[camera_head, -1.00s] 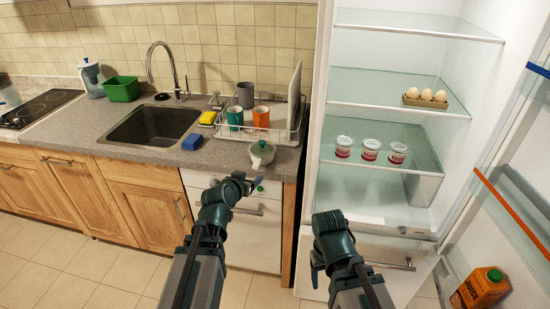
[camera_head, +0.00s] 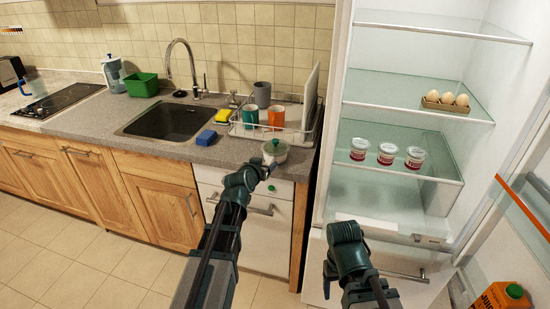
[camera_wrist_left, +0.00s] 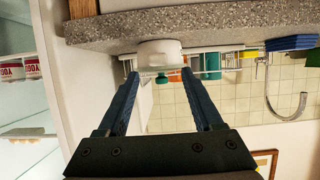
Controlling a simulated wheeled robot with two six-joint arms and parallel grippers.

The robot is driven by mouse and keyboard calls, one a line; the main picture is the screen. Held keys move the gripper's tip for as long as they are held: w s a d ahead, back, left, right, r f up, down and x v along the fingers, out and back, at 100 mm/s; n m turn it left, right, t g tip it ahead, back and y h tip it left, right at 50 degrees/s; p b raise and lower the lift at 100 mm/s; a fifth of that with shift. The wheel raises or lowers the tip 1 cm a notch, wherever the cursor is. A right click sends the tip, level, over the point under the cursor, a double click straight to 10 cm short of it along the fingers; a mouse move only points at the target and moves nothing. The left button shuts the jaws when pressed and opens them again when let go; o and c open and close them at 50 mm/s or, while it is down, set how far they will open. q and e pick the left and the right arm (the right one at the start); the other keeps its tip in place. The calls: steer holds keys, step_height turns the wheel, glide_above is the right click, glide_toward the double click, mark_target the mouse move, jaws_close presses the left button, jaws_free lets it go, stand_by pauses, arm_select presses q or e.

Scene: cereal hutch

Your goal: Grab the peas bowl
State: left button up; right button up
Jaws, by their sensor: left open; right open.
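The peas bowl (camera_head: 275,153), a small white bowl with green showing at its top, stands on the counter near its front edge, left of the fridge. My left gripper (camera_head: 265,170) is at the counter edge just in front of it. In the left wrist view, which is upside down, the white bowl (camera_wrist_left: 160,50) shows beyond the tips of my left gripper (camera_wrist_left: 160,77), whose fingers are spread apart with nothing between them. Whether a tip touches the bowl I cannot tell. My right gripper (camera_head: 328,283) is low in front of the fridge, away from the bowl, and holds nothing visible.
A dish rack (camera_head: 290,128) with cups stands right behind the bowl. The open fridge (camera_head: 400,195) with yogurt cups (camera_head: 387,153) is to the right.

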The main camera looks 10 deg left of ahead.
mark_target(269, 161)
arm_select(q)
steer(key=shift+f+b+x, duration=0.2)
steer(key=shift+b+x, duration=0.95)
steer(key=shift+x, duration=1.75)
steer(key=shift+s+d+r, duration=0.1)
steer(key=shift+s, duration=0.1)
steer(key=shift+c, duration=0.6)
jaws_close()
